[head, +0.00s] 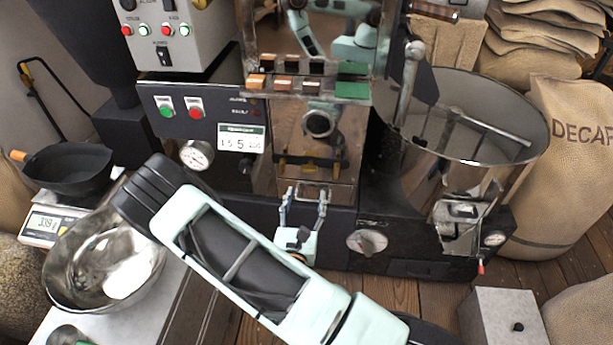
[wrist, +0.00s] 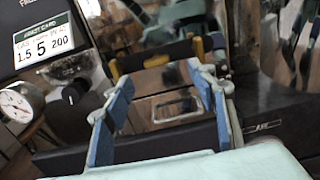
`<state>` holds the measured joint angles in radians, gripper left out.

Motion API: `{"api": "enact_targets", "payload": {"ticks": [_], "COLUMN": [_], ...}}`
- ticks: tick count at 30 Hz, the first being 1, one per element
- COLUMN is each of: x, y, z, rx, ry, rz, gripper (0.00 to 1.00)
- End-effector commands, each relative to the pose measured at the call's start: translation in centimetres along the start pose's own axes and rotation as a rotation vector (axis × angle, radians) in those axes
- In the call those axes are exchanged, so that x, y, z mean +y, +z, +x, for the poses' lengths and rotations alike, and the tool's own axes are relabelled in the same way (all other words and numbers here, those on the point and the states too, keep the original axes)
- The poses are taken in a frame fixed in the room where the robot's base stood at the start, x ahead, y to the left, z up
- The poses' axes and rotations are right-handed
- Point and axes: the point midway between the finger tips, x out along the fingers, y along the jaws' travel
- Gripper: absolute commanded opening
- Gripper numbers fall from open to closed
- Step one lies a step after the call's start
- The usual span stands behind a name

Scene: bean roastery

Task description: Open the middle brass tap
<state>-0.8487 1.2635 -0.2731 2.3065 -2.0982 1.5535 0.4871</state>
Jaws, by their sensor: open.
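I cannot clearly make out three separate taps or tell which part is the middle one. My gripper (head: 306,194) is open and empty, just below the bar in the head view. In the wrist view its blue-padded fingers (wrist: 160,77) stand wide apart, with a shiny metal panel showing between them. I see no contact with the bar.
A pressure dial (head: 197,154) and a white number card (head: 241,138) are left of the bar. A steel bowl (head: 105,255) stands at the left. A large round cooling bin (head: 470,115) is at the right, before a DECAF sack (head: 570,150).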

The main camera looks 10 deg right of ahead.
Motion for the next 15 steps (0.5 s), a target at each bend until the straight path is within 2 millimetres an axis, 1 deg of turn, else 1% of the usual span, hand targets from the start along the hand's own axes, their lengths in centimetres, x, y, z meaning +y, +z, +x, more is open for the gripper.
{"api": "enact_targets", "payload": {"ticks": [2, 5, 8, 15], "x": [0.6, 0.7, 0.7, 0.8], "y": [-0.6, -0.6, -0.6, -0.7], "z": [-0.1, 0.8, 2.4, 7.1], "rx": [0.009, 0.009, 0.008, 0.007], "ry": [0.023, 0.026, 0.023, 0.022], "rz": [0.0, 0.003, 0.003, 0.003], "gripper": [0.52, 0.52, 0.52, 0.52]}}
